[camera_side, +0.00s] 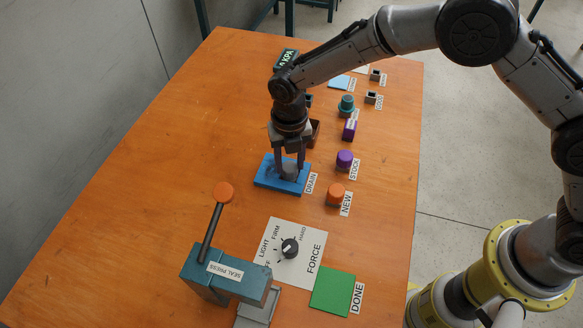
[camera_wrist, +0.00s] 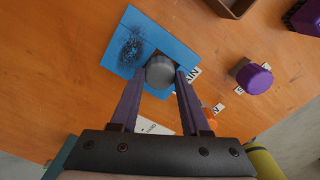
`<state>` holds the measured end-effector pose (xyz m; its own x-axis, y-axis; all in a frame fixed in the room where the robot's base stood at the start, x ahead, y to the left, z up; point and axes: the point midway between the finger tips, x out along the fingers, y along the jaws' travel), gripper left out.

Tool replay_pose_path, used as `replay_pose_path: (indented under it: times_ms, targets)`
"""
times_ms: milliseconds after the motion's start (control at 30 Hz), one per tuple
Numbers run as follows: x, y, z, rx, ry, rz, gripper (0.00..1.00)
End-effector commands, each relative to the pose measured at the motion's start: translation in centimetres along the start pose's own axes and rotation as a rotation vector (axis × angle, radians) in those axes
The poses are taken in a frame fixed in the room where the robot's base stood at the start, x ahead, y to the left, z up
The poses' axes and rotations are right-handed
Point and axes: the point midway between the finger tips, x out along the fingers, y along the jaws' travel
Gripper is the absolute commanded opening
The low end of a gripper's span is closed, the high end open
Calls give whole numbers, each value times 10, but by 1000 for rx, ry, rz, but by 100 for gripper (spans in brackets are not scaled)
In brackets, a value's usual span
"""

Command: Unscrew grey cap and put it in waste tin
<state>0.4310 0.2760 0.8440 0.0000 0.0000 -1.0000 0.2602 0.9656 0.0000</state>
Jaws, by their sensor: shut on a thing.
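The grey cap (camera_side: 289,168) is a grey cylinder over the blue pad (camera_side: 264,178) labelled DRAIN. My gripper (camera_side: 289,176) points down over the pad, its two fingers shut on the cap. In the wrist view the grey cap (camera_wrist: 160,70) sits between the fingertips (camera_wrist: 161,76). I cannot tell what is under the cap, or whether it touches the pad. A brown open-topped container (camera_side: 315,130), perhaps the waste tin, stands just behind my gripper and is partly hidden by it. Its corner also shows at the top of the wrist view (camera_wrist: 232,8).
A purple cap (camera_side: 345,160) by STOCK and an orange cap (camera_side: 336,194) by NEW stand right of the pad. The teal seal press (camera_side: 222,275), force dial (camera_side: 289,248) and green DONE pad (camera_side: 333,292) are in front. The table's left side is clear.

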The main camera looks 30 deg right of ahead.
Motion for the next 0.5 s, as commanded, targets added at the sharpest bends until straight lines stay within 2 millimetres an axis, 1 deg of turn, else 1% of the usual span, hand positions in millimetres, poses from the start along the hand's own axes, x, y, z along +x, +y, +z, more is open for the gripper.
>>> replay_pose_path:
  times_ms: [267, 367, 500]
  targets:
    - [0, 0, 0, -12, 0, 0, 0]
    - [-1, 0, 0, -84, -1, 1, 0]
    - [-1, 0, 0, -265, -1, 1, 0]
